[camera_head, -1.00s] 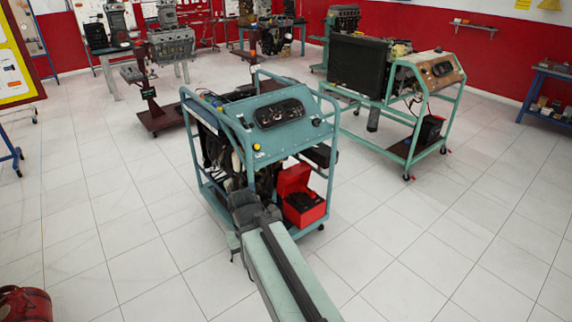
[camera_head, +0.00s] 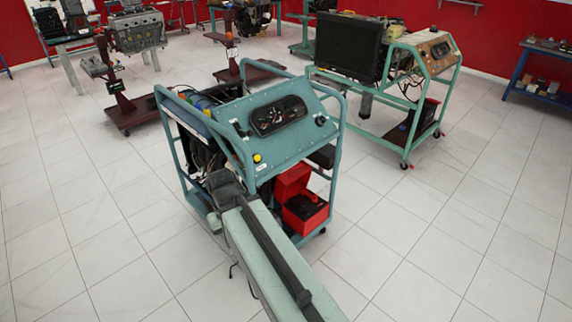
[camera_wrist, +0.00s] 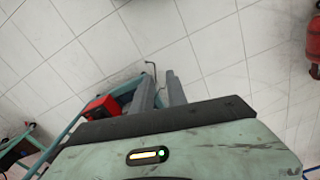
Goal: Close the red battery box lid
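The red battery box (camera_head: 306,213) sits low on the right side of the teal engine trainer (camera_head: 262,135). Its red lid (camera_head: 292,181) stands open and raised at the back, and the black battery (camera_head: 302,205) shows inside. In the wrist view, part of the red box (camera_wrist: 98,106) shows at the left, partly hidden by my own arm. My gripper (camera_wrist: 158,76) shows as two grey fingers with a narrow gap between them, holding nothing visible. It is apart from the box and lid. In the head view my arm hides the lower front of the trainer.
The trainer's teal tube frame surrounds the box closely. A second trainer with a radiator (camera_head: 349,50) stands behind right. Engine stands are at the back left. A red cylinder (camera_wrist: 313,42) shows at the wrist view's right edge. The tiled floor right of the box is clear.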

